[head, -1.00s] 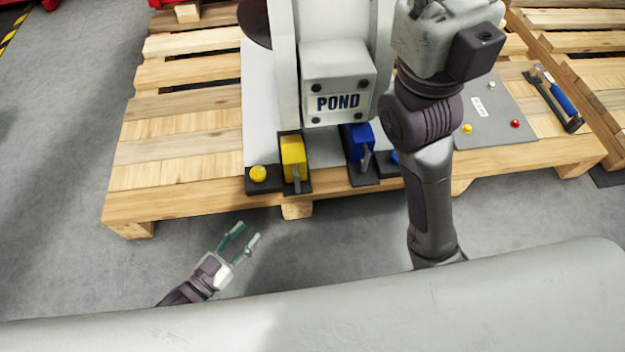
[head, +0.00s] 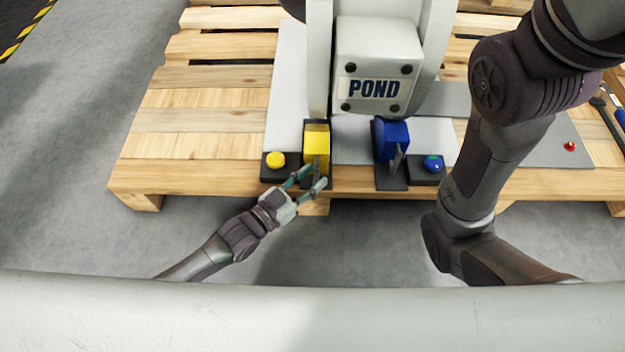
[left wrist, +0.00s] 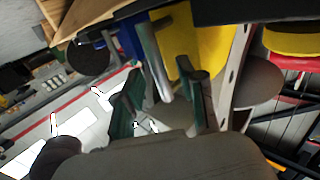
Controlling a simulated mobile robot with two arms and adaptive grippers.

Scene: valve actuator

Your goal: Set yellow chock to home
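The yellow chock (head: 316,141) sits in a dark holder at the front edge of the pallet, below the POND block, with a grey metal handle at its front. My left gripper (head: 313,177) is just in front of it, open, with its fingers near the handle. In the left wrist view the yellow chock (left wrist: 195,38) is close ahead. The grey handle (left wrist: 153,62) stands between the open green-padded fingers (left wrist: 160,95), which do not visibly close on it. My right arm crosses the right side of the head view; its gripper is out of sight.
A yellow button (head: 276,160) is left of the yellow chock. A blue chock (head: 391,140) and a blue button (head: 432,163) are to its right. The POND block (head: 378,62) stands behind. The floor in front of the pallet (head: 190,178) is clear.

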